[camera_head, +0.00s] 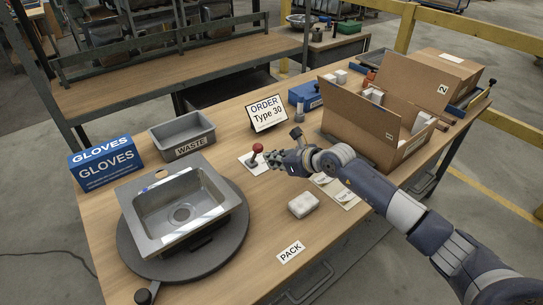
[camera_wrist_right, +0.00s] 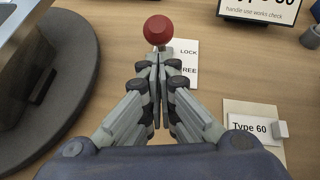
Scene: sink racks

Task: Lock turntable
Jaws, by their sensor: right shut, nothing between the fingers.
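The dark round turntable (camera_head: 236,243) sits at the left of the bench with a steel sink (camera_head: 150,222) on it. In the right wrist view the turntable edge (camera_wrist_right: 82,95) is at the left. A red-knobbed lever (camera_head: 257,148) stands on a white card right of the turntable. In the wrist view the red knob (camera_wrist_right: 158,30) is just beyond my fingertips, over a card (camera_wrist_right: 186,58) reading LOCK and, partly hidden, FREE. My right gripper (camera_head: 271,159) is shut and empty beside the lever; contact cannot be told. My left gripper is not in view.
A grey WASTE bin (camera_head: 182,135) and blue GLOVES box (camera_head: 105,163) stand behind the turntable. An ORDER sign (camera_head: 267,113) is behind the lever. An open cardboard box (camera_head: 362,108) stands right. A white block (camera_head: 303,204) lies near the PACK label (camera_head: 291,251).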

